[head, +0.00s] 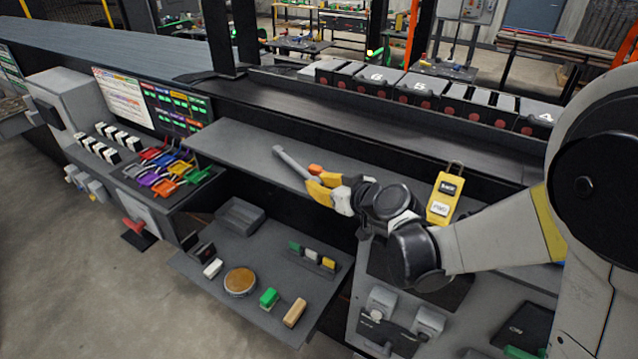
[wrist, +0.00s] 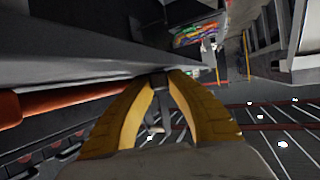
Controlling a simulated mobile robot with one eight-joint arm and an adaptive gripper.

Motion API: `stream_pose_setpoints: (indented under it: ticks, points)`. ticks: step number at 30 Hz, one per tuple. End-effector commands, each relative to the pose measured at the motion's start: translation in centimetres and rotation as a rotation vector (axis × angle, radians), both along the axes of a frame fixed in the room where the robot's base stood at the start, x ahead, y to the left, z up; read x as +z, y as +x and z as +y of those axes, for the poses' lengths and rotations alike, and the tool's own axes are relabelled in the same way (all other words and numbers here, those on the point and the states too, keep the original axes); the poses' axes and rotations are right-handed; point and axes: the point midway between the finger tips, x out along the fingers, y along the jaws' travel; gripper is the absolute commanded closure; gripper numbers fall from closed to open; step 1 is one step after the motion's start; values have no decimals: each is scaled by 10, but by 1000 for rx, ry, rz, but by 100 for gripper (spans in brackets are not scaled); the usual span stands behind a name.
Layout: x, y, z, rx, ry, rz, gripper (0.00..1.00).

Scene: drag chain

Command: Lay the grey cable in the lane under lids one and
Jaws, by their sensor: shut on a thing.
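My gripper (head: 308,183) has yellow fingers and is shut on a slim grey piece (head: 289,161) with a bent end. It sticks out up and left over the grey ledge; I cannot tell whether it is the grey cable or a tool. In the wrist view the yellow fingers (wrist: 160,78) meet at their tips, and the held piece is mostly hidden. A black drag chain with grey lids (head: 427,86) runs along the back right, apart from my gripper. Numbers 6, 5 and 4 can be read on it; I cannot make out a lid one. The lane inside is hidden.
A lower shelf (head: 200,262) holds a round tin (head: 240,281), small blocks and a grey tray (head: 240,216). Coloured clips (head: 170,172) lie at left by a sign board. A yellow tag (head: 443,197) stands beside my arm. The long ledge (head: 235,148) is largely clear.

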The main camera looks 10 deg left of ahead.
Motion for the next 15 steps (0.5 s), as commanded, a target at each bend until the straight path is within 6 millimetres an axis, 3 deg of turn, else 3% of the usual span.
stream_pose_setpoints:
  ticks: [1,2,15]
  points:
    - [-3,0,0,0,0,0,100]
    - [-2,0,0,0,0,0,76]
    - [6,-6,-7,-2,1,1,76]
